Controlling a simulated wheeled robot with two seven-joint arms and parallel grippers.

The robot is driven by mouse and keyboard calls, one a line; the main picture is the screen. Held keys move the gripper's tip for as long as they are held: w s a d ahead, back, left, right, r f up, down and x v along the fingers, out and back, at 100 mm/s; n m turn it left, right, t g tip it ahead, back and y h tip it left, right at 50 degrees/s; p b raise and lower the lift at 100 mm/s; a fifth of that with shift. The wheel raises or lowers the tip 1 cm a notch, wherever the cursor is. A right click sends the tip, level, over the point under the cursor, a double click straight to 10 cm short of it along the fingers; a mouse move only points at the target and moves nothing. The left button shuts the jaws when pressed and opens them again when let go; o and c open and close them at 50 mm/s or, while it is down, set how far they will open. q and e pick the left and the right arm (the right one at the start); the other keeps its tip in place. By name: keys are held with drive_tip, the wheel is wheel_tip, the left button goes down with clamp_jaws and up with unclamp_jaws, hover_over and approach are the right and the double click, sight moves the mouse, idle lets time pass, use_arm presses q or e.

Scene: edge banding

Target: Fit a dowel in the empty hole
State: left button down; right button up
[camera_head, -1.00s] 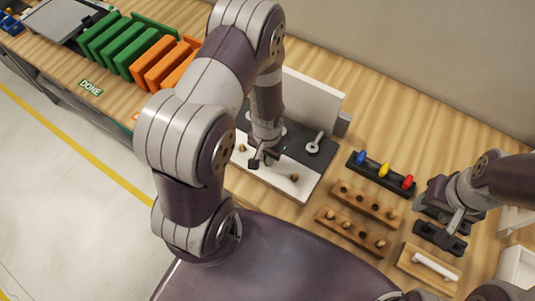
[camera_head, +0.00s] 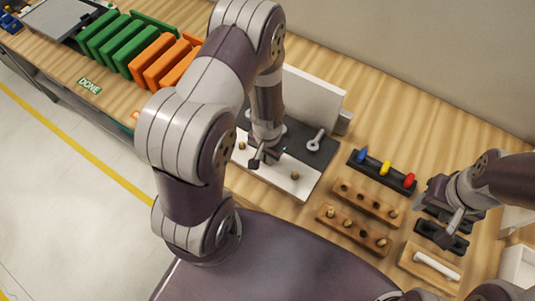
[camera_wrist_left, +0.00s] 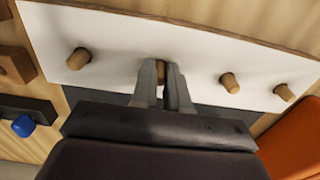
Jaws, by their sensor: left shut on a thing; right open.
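A white panel (camera_head: 272,176) lies flat on the table. It also shows in the left wrist view (camera_wrist_left: 120,40), with wooden dowels standing up from it: one at left (camera_wrist_left: 78,58) and two at right, the nearer one (camera_wrist_left: 228,82) and the outer one (camera_wrist_left: 284,92). My left gripper (camera_head: 262,161) is down at the panel, between these dowels. In the left wrist view its fingers (camera_wrist_left: 163,72) are shut on a wooden dowel (camera_wrist_left: 161,67). The fingers hide the dowel's lower end and any hole under it. My right gripper (camera_head: 444,207) is open and empty at the right.
Two wooden racks, the back one (camera_head: 366,204) and the front one (camera_head: 352,232), hold some dowels. A black holder (camera_head: 372,174) has blue, yellow and red pieces. Orange (camera_head: 158,62) and green (camera_head: 108,42) boards stand at the left. A white backboard (camera_head: 310,98) stands behind the panel.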

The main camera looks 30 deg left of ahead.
use_arm(q)
drive_tip(key=shift+f, duration=0.1)
drive_tip(key=c, duration=1.1)
unclamp_jaws()
drive_tip(key=shift+o, duration=0.2)
wheel_tip(320, 180, up, 5)
drive_tip(key=p, duration=0.4)
drive_tip(key=shift+p, duration=0.3)
